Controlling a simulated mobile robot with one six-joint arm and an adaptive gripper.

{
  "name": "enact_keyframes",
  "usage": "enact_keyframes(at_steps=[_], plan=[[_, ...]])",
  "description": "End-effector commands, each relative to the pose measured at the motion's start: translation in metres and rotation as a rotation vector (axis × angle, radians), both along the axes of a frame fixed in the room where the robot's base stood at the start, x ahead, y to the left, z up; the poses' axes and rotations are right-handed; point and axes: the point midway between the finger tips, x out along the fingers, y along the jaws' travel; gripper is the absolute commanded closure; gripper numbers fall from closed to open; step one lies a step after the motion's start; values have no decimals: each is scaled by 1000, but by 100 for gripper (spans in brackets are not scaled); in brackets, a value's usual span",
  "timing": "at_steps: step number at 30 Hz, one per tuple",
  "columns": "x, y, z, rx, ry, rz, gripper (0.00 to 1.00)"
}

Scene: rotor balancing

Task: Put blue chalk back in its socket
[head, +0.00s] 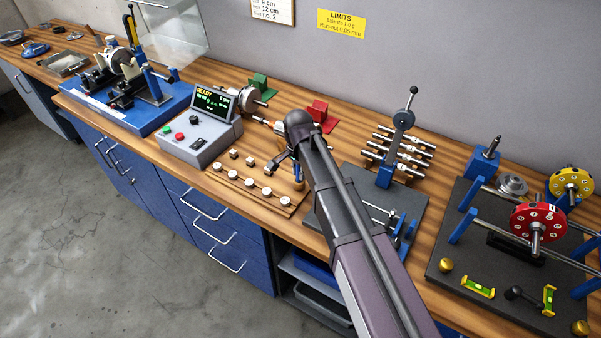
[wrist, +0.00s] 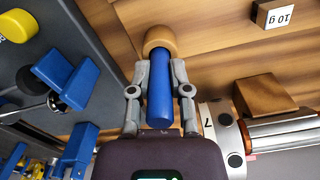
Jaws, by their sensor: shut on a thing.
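The blue chalk (wrist: 160,95) is a blue cylinder between the two grey fingers of my gripper (wrist: 160,88) in the wrist view. My gripper is shut on it. A rounded wooden piece (wrist: 158,38) is at the chalk's far end; I cannot tell whether it is part of the chalk or its socket. In the head view my gripper (head: 284,163) is small and partly hidden by my arm, just right of the weight board. A small blue piece (head: 299,185) shows beside my arm there, and it may be the chalk. No empty socket is clearly visible.
A wooden weight board (head: 232,185) with several small weights lies left of my gripper.

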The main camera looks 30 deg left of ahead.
Motion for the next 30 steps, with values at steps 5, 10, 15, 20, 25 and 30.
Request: enact_keyframes(at_steps=[5, 10, 15, 20, 25, 30], plan=[[0, 0, -3, 0, 0, 0, 100], [0, 0, -6, 0, 0, 0, 100], [0, 0, -8, 0, 0, 0, 100], [0, 0, -8, 0, 0, -1, 100], [0, 0, -8, 0, 0, -1, 100], [0, 0, -8, 0, 0, -1, 40]])
